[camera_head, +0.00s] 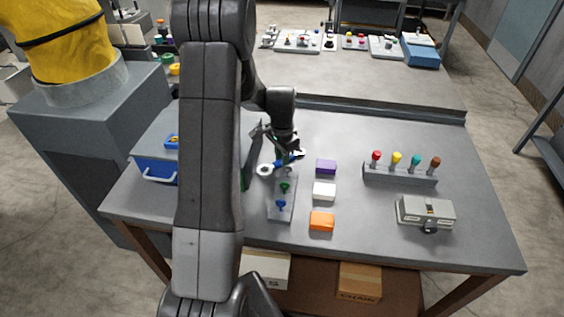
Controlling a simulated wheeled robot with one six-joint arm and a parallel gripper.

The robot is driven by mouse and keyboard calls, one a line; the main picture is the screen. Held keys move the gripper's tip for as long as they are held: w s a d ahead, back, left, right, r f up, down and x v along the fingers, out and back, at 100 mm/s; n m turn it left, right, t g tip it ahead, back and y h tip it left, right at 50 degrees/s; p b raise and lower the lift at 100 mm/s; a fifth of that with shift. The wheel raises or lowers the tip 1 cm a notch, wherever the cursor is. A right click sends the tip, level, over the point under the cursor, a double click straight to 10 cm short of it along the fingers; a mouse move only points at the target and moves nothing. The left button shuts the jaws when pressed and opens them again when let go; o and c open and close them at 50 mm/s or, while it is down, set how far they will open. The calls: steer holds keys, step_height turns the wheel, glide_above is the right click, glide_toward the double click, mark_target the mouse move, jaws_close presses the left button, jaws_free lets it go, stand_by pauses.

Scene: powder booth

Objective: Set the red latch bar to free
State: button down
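No red latch bar can be made out; it may be hidden behind my arm or gripper. My gripper (283,157) points down over the left-middle of the grey bench, above the far end of a narrow grey plate (275,212). The plate carries a green knob (284,187) and a blue knob (281,204). A small blue piece (290,160) and a pale ring-like part (265,170) show at the fingertips. I cannot tell whether the fingers are shut on them. My arm hides part of the bench left of the plate.
Purple (326,167), white (324,190) and orange (321,221) blocks stand right of the plate. A rack (399,177) of several coloured-top pegs and a grey latched case (411,211) stand farther right. A blue box (154,166) is at left.

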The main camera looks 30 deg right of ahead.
steer(key=shift+r, duration=0.15)
step_height(320, 180, up, 18)
steer(key=b, duration=0.1)
stand_by(0.6)
